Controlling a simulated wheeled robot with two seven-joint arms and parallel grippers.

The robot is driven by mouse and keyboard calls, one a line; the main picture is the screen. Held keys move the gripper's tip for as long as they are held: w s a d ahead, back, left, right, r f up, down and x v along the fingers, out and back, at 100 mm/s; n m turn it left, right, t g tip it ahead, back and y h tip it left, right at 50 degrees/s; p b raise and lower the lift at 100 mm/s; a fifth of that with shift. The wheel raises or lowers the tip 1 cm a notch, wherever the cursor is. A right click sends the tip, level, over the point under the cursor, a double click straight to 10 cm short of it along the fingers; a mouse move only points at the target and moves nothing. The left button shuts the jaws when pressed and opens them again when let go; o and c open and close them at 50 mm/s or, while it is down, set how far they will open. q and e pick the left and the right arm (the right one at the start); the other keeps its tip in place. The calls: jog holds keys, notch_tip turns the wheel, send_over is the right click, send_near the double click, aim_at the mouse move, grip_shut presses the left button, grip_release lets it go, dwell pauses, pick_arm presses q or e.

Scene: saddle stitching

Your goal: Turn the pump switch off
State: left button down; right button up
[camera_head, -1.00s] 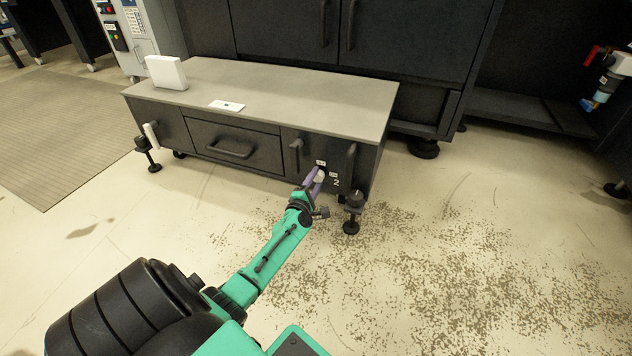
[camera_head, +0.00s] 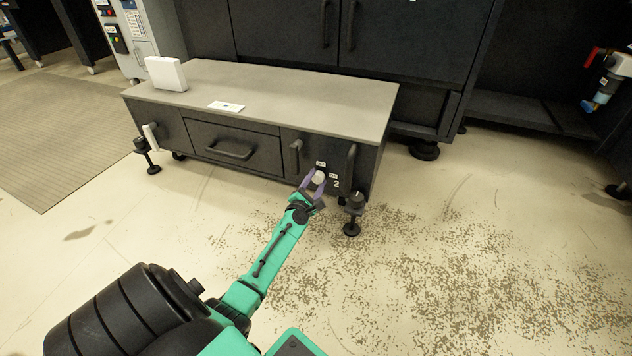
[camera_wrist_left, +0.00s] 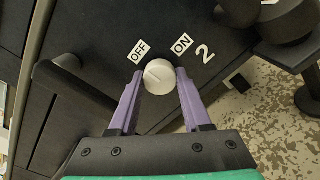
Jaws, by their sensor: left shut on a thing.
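The pump switch is a round white knob (camera_head: 319,177) on the dark front of the low cabinet, at its right end. It shows large in the left wrist view (camera_wrist_left: 159,77), below an OFF label (camera_wrist_left: 139,51) at upper left and an ON label (camera_wrist_left: 181,44) at upper right, with a "2" beside them. My left gripper (camera_head: 317,181) is shut on the knob, one purple finger on each side. A faint mark shows on the knob's face, but I cannot tell its exact setting. My right gripper is not in view.
A bar handle (camera_head: 296,155) is left of the knob and another handle (camera_head: 350,163) is right of it. A black levelling foot (camera_head: 352,212) stands close to my gripper's right. A white box (camera_head: 166,73) sits on the cabinet top (camera_head: 290,95).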

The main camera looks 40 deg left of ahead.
pick_arm(q)
jog(key=shift+f, duration=0.1)
jog(key=shift+c, duration=1.8)
grip_release()
jog(key=p+v, duration=0.2)
jog(key=v, duration=1.2)
jog(key=shift+s+d+p, duration=0.2)
jog(key=shift+s+p, duration=0.1)
jog(key=shift+p, duration=0.1)
